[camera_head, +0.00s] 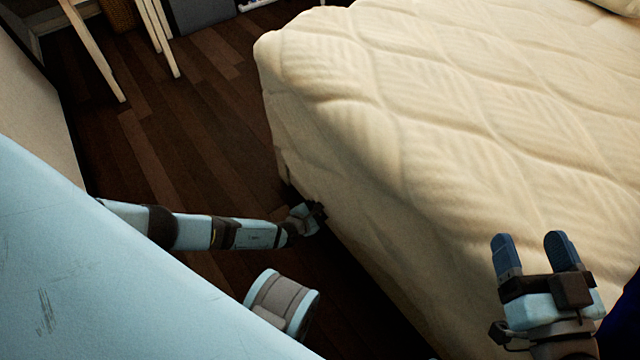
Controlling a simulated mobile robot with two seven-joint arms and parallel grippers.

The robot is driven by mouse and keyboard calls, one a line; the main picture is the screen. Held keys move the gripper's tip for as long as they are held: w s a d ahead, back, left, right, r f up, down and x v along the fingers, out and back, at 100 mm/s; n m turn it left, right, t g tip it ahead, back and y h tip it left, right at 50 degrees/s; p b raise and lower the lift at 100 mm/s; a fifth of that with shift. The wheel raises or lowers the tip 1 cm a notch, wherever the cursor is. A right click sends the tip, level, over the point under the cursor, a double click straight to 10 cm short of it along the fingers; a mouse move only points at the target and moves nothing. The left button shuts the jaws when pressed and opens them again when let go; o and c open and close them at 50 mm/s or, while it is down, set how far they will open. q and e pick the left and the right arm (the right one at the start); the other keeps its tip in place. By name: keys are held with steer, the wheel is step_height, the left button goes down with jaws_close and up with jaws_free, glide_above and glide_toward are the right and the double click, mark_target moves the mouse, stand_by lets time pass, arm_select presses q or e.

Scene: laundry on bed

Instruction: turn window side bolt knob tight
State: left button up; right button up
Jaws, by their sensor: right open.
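My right gripper (532,242) is at the lower right, over the cream quilted bed. Its two blue fingers stand apart with nothing between them. My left arm reaches in from the left, low beside the bed. My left gripper (318,212) is small and dark against the bed's side, and its fingers cannot be made out clearly. No bolt knob and no window side bolt show in this view.
The cream quilted bed (430,110) fills the right and upper right. Dark wooden floor (170,130) lies open to its left. Pale wooden furniture legs (95,55) stand at the upper left, near a wicker basket (119,14). A pale wall (35,110) runs along the left.

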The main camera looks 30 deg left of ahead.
arm_select(q)
steer(key=shift+s+m+y, duration=0.1)
steer(key=shift+m+y, duration=0.2)
steer(key=o, duration=0.9)
arm_select(e)
steer(key=shift+r, duration=0.2)
arm_select(q)
steer(key=p+v, duration=0.6)
steer(key=v, duration=0.7)
steer(key=shift+s+a, duration=0.15)
steer(key=shift+s, duration=0.25)
arm_select(e)
steer(key=s+r+m, duration=0.1)
steer(key=a+r+m, duration=0.1)
steer(key=shift+s+r+m, duration=0.3)
steer(key=shift+s+r, duration=0.05)
steer(key=shift+s, duration=0.05)
steer(key=shift+r, duration=0.1)
